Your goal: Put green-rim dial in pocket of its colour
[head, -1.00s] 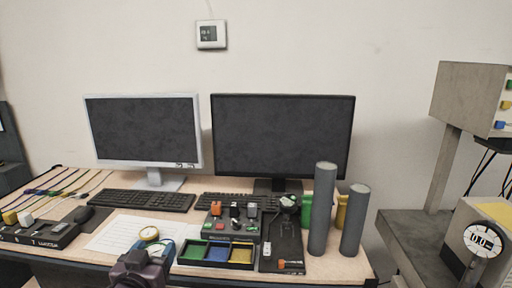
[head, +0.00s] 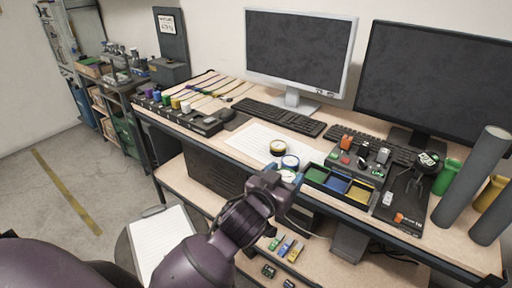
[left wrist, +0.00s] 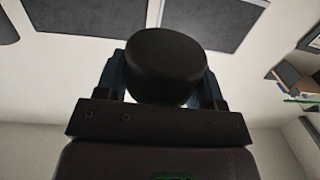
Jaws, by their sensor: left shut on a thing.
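My left gripper (head: 284,181) is at the desk's front edge in the head view, shut on a round dial (head: 288,176) with a pale face. Its rim colour is hard to make out there. In the left wrist view the dial's dark body (left wrist: 165,65) sits between the two fingers. A yellow-rim dial (head: 278,147) and a blue-rim dial (head: 290,161) lie just behind the gripper, by the paper. The black tray (head: 335,197) is to the right of the gripper, with a green pocket (head: 317,174), a blue pocket (head: 338,184) and a yellow pocket (head: 360,192). The pockets look empty. My right gripper is out of view.
A control box (head: 358,158) with several coloured switches stands behind the tray. A black board (head: 405,195) with tools and grey cylinders (head: 480,185) stand to the right. A keyboard (head: 280,117) and monitors are behind. A lower shelf (head: 330,255) holds small parts.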

